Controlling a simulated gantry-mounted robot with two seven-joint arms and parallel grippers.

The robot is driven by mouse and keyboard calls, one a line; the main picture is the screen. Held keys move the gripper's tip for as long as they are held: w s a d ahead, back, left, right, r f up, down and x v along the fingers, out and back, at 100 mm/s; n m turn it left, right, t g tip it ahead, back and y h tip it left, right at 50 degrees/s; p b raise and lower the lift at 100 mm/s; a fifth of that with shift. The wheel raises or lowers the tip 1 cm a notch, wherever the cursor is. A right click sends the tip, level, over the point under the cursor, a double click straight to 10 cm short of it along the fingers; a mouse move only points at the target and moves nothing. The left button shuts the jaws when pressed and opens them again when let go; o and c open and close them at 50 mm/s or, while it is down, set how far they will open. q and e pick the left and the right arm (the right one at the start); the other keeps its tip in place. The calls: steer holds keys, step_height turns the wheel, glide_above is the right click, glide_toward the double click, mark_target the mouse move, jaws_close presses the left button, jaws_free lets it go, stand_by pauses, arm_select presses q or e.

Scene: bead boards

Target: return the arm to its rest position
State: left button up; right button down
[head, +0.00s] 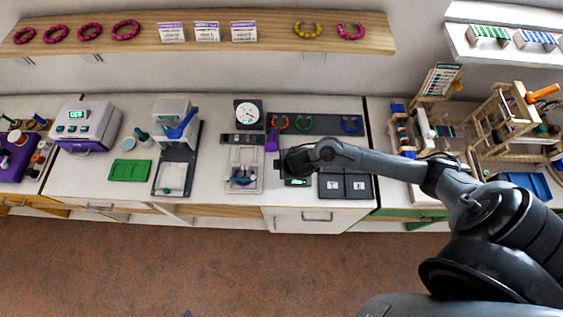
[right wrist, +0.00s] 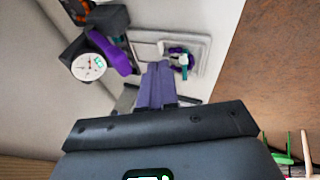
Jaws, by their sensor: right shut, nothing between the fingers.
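My right arm reaches in from the right in the head view, over the white counter (head: 225,195). Its dark gripper (head: 287,161) hangs above a black device with a lit display (head: 296,182), at the left of two dark pads. In the right wrist view the gripper's fingers (right wrist: 157,82) are together with nothing between them. They point toward a pale tray holding a small purple and teal piece (right wrist: 180,58). The gripper's underside is hidden in the head view. My left arm does not show.
A dial gauge (head: 247,113) and a purple piece (head: 272,140) stand close to the gripper's left. A dark board with colored rings (head: 304,124) lies behind it. Wooden racks (head: 507,118) crowd the right counter. A shelf (head: 220,33) runs above; open floor (head: 150,265) lies in front.

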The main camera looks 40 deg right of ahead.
steer(key=s+a+r+m+g+y+p, duration=0.1)
steer(key=s+a+p, duration=0.2)
steer(key=s+a, duration=0.3)
steer(key=s+a+r+m+y+p, duration=0.2)
steer(key=s+a, duration=0.4)
steer(key=a, duration=0.1)
steer(key=s+d+r+m+h+p, duration=0.1)
steer(key=s+d+r+m, duration=0.1)
steer(key=r, duration=0.6)
steer(key=s+d+r+m+h+p, duration=0.1)
steer(key=s+d+r+m, duration=0.2)
steer(key=r, duration=0.4)
steer(key=shift+d+r+g, duration=0.4)
steer(key=shift+d, duration=0.45)
stand_by(0.5)
